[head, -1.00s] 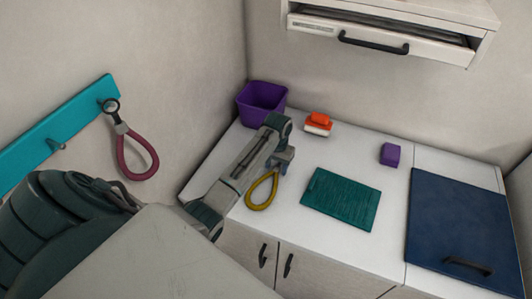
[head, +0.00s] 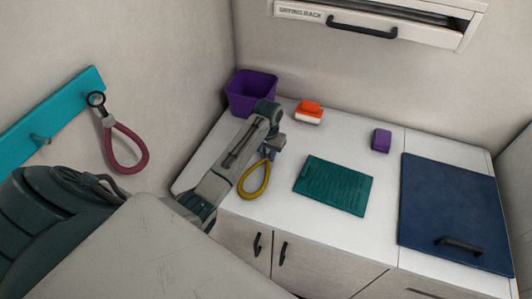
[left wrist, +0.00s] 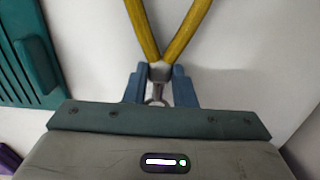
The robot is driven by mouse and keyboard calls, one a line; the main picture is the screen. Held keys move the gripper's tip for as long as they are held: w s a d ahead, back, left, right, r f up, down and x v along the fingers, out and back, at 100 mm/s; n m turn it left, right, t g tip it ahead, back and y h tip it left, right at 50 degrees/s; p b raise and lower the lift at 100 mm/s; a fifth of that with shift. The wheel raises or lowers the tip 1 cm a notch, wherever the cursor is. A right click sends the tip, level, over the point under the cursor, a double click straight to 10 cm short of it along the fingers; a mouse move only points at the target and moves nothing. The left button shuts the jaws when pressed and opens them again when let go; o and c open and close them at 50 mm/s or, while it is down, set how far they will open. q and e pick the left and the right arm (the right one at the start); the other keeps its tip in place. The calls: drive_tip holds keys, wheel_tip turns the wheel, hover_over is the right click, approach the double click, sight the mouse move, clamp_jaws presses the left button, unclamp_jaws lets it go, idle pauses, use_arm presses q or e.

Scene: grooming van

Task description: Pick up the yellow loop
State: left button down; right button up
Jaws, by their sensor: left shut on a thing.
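The yellow loop (head: 254,181) hangs from my left gripper (head: 272,148) over the left part of the white counter in the head view. In the left wrist view, my left gripper (left wrist: 158,88) has its blue fingers shut on the grey collar where the two yellow strands (left wrist: 160,32) meet. A small metal ring shows between the fingers. I cannot tell whether the loop's lower end touches the counter. My right gripper is not in view.
A purple bin (head: 252,92), an orange and white brush (head: 309,112), a teal mat (head: 334,185), a purple block (head: 381,140) and a dark blue panel (head: 455,213) are on the counter (head: 400,180). A pink loop (head: 126,150) hangs from a teal wall rail (head: 50,118). A drawer (head: 375,22) is above.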

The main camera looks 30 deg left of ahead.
sight(269, 169)
use_arm(q)
drive_tip(key=shift+r+b, duration=0.35)
drive_tip(key=shift+w+r+b, duration=0.1)
drive_tip(key=shift+r+b, duration=0.4)
drive_tip(key=shift+r, duration=0.1)
drive_tip(key=s+d+b, duration=0.1)
drive_tip(key=s, duration=0.1)
drive_tip(key=s+d, duration=0.2)
drive_tip(key=shift+d+r+b, duration=0.1)
drive_tip(key=shift+r+b, duration=0.3)
drive_tip(key=s+d+p, duration=0.1)
drive_tip(key=s+d, duration=0.1)
drive_tip(key=s+d+r+p, duration=0.1)
drive_tip(key=s+d, duration=0.1)
drive_tip(key=s, duration=0.1)
drive_tip(key=s+d+p, duration=0.2)
drive_tip(key=s, duration=0.1)
drive_tip(key=shift+s+d+r, duration=0.1)
drive_tip(key=shift+d+r, duration=0.1)
drive_tip(key=shift+r, duration=0.15)
drive_tip(key=shift+s+d, duration=0.25)
drive_tip(key=shift+f, duration=0.1)
